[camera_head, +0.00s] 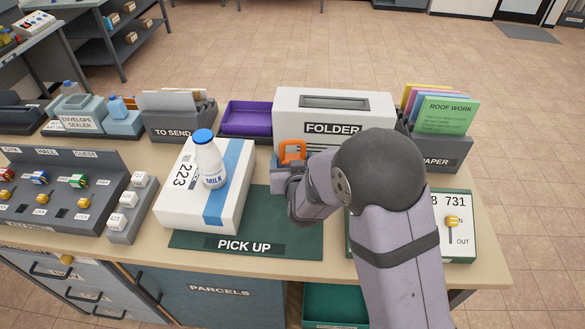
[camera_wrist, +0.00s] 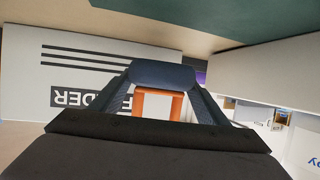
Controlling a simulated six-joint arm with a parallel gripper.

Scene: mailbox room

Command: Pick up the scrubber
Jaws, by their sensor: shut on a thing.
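The likely scrubber shows an orange loop handle (camera_head: 292,151) in the head view, above the back of the green PICK UP mat (camera_head: 300,243) and in front of the FOLDER box. The orange loop also shows between the fingers in the wrist view (camera_wrist: 157,93). A dark block (camera_wrist: 163,73) lies across the fingertips there; it looks like the scrubber's base. My gripper (camera_head: 282,178) is shut on the scrubber, and my wrist hides part of it in the head view. I cannot tell whether it touches the counter.
A white box (camera_head: 235,180) with a blue stripe stands left of my gripper, with a milk bottle (camera_head: 209,160) on it. The FOLDER box (camera_head: 375,104) is behind. A paper holder (camera_head: 447,150) and a switch panel (camera_head: 462,238) are at the right. The mat's front is clear.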

